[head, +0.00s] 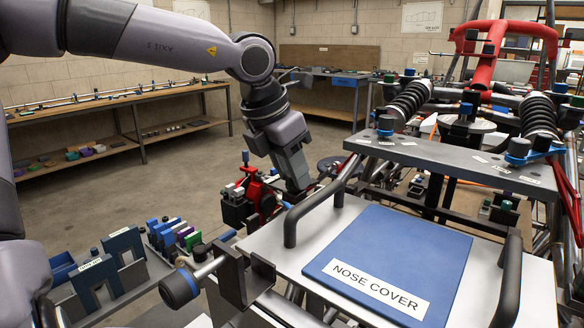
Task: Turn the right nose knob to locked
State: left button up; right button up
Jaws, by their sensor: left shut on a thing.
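The blue nose cover (390,255), with its white name label, lies on the light nose panel (270,242) at the front. My left gripper (302,184) points down beside the panel's far left edge, behind a black handle and to the right of a red part. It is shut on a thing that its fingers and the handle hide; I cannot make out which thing. I cannot clearly pick out the right nose knob or its lock marking. My right gripper is not in view.
Black bar handles (318,208) rise along both sides of the cover. The red part (255,190) sits close left of my gripper. A grey crossbeam (450,160) and black springs stand behind. A rack of coloured blocks (172,234) is at left. Floor beyond it is clear.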

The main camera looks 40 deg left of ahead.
pick_arm(q)
jog(key=m, duration=0.1)
jog(key=m+h+p, duration=0.1)
jog(key=m, duration=0.1)
jog(key=shift+w+a+r+m+p, duration=0.1)
jog(key=shift+r+m+p, duration=0.05)
jog(key=shift+m+p, duration=0.15)
jog(key=m+h+p, duration=0.1)
jog(key=m, duration=0.1)
jog(key=m+g+h+p, duration=0.1)
jog(key=m+p, duration=0.1)
jog(key=m, duration=0.1)
jog(key=shift+w+a+g, duration=0.1)
jog(key=shift+a+g, duration=0.05)
jog(key=shift+g, duration=0.15)
jog(key=m+g+p, duration=0.1)
jog(key=m, duration=0.2)
jog(key=shift+h, duration=0.3)
jog(key=shift+w+m+g, duration=0.15)
jog(key=shift+m+g, duration=0.45)
jog(key=shift+m, duration=1.2)
jog(key=o, duration=1.1)
jog(key=shift+c, duration=0.2)
jog(key=v, duration=0.7)
